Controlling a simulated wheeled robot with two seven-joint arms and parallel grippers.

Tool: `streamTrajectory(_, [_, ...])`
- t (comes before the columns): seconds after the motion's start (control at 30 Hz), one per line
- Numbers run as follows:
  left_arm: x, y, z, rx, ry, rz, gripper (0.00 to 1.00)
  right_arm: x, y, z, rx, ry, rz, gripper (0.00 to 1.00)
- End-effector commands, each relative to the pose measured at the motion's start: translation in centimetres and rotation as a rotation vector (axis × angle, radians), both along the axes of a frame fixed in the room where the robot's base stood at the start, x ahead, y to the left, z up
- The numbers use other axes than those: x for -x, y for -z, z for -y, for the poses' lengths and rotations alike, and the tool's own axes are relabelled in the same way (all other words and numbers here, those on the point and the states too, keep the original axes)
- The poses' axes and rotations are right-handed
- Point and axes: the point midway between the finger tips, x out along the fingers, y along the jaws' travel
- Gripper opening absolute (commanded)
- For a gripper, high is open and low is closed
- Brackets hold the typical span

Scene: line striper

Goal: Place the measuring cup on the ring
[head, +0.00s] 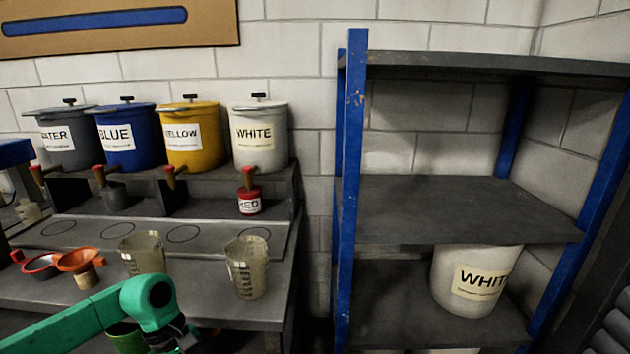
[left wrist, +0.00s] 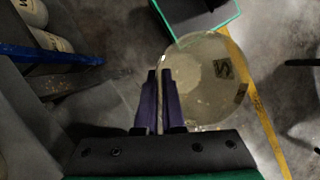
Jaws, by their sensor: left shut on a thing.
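In the left wrist view my left gripper (left wrist: 162,76) is shut on the near-left wall of a translucent, yellowish measuring cup (left wrist: 208,75). I look down on this cup, with dark marks on it and floor below. In the head view only my green left arm shows at the bottom left; its gripper and the held cup are out of sight. Two other measuring cups (head: 142,254) (head: 247,268) stand on the bench. Several thin dark rings are drawn on the grey ledge below the buckets, one clearly empty ring (head: 183,233) among them. My right gripper is not in view.
Labelled buckets, including a yellow one (head: 190,138), stand on the raised bench shelf. A small red can (head: 249,201) is below the white bucket. A blue-posted rack (head: 352,190) stands right of the bench.

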Motion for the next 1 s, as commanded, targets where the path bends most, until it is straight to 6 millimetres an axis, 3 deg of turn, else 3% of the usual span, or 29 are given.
streamTrajectory(0.1, [0.6,1.1,3.8,-0.003,0.399,0.005,0.00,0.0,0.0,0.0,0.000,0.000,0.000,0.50])
streamTrajectory(0.2, [1.4,2.0,5.5,-0.006,0.719,0.001,0.00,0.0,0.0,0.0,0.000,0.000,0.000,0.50])
streamTrajectory(0.3, [1.9,2.5,6.2,-0.005,0.963,0.000,0.00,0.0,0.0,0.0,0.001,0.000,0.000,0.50])
streamTrajectory(0.4, [2.2,2.9,6.2,-0.001,1.100,-0.002,0.00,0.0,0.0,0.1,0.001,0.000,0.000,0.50])
streamTrajectory(1.0, [2.3,3.0,6.2,0.003,1.140,0.000,0.00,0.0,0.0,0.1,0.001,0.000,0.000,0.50])
